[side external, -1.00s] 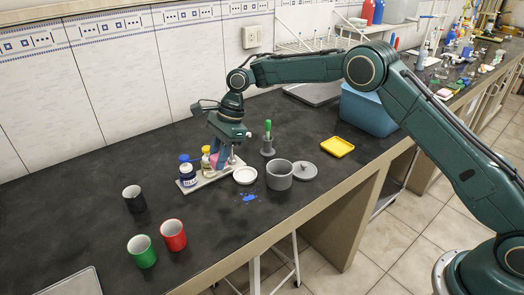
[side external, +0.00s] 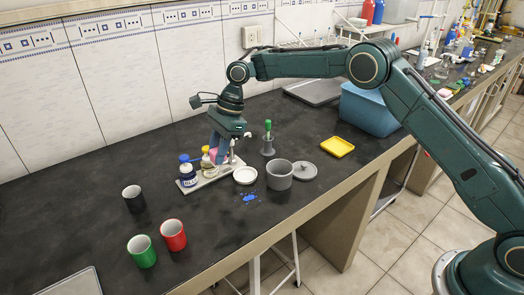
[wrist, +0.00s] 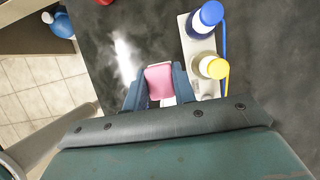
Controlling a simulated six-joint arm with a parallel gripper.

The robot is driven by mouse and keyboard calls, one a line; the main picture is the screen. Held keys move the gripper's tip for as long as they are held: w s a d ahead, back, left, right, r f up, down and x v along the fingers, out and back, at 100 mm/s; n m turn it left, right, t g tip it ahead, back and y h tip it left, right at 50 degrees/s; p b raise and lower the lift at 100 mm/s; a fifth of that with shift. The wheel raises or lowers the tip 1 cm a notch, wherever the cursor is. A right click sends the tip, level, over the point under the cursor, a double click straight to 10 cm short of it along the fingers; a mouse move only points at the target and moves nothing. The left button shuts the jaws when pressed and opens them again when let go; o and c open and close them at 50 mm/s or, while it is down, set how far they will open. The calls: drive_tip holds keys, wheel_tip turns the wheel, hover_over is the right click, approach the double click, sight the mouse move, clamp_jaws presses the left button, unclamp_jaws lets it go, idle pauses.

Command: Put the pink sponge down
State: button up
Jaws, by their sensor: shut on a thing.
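The pink sponge (wrist: 159,82) is between the two fingers of my gripper (wrist: 160,88) in the wrist view. My gripper is shut on it. In the side view my gripper (side external: 219,155) points down at the right part of a light grey tray (side external: 206,177), and only a little pink shows between the fingers. I cannot tell whether the sponge touches the tray or is just above or beside it.
A blue-capped bottle (side external: 188,170) and a yellow-capped bottle (side external: 206,158) stand on the tray, close to my gripper. Red (side external: 173,235), green (side external: 142,251) and black (side external: 134,199) mugs stand front left.

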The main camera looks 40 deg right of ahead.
wheel_tip(320, 180, up, 10)
drive_tip(key=m+t, duration=0.1)
drive_tip(key=m, duration=0.3)
drive_tip(key=shift+t, duration=0.4)
wheel_tip(320, 180, down, 20)
drive_tip(key=shift+f, duration=0.1)
idle(0.6)
drive_tip(key=o, duration=0.9)
drive_tip(key=shift+v, duration=6.1)
drive_tip(key=shift+a, duration=0.15)
